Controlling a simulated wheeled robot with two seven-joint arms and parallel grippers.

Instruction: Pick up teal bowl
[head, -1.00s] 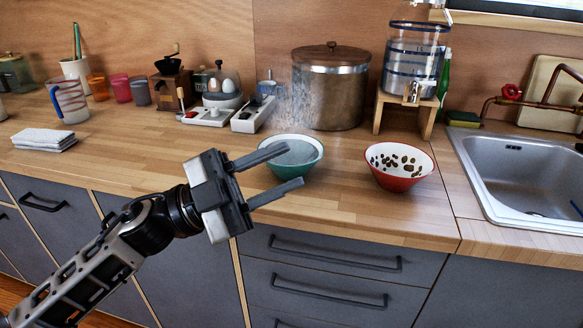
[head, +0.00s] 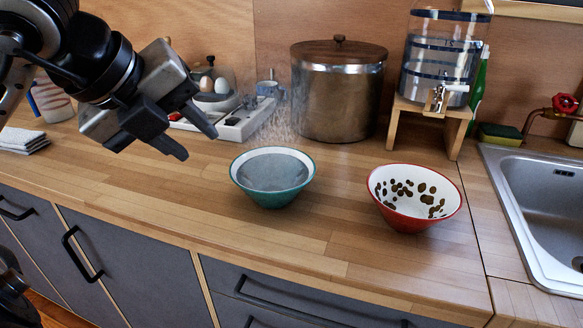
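The teal bowl (head: 272,176) stands upright on the wooden counter, left of the red bowl. It has a white rim and a grey filling, and a faint haze shows above and behind it. My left gripper (head: 197,140) is above the counter, up and to the left of the teal bowl and apart from it. Its two fingers are spread with nothing between them, pointing down and right. A dark part of mine shows at the lower left edge, but my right gripper does not show.
A red bowl (head: 414,198) with brown pieces stands to the right. Behind are a metal pot (head: 338,95) with a wooden lid and a water dispenser (head: 437,60) on a wooden stand. A sink (head: 545,205) is at right. The counter in front of the teal bowl is clear.

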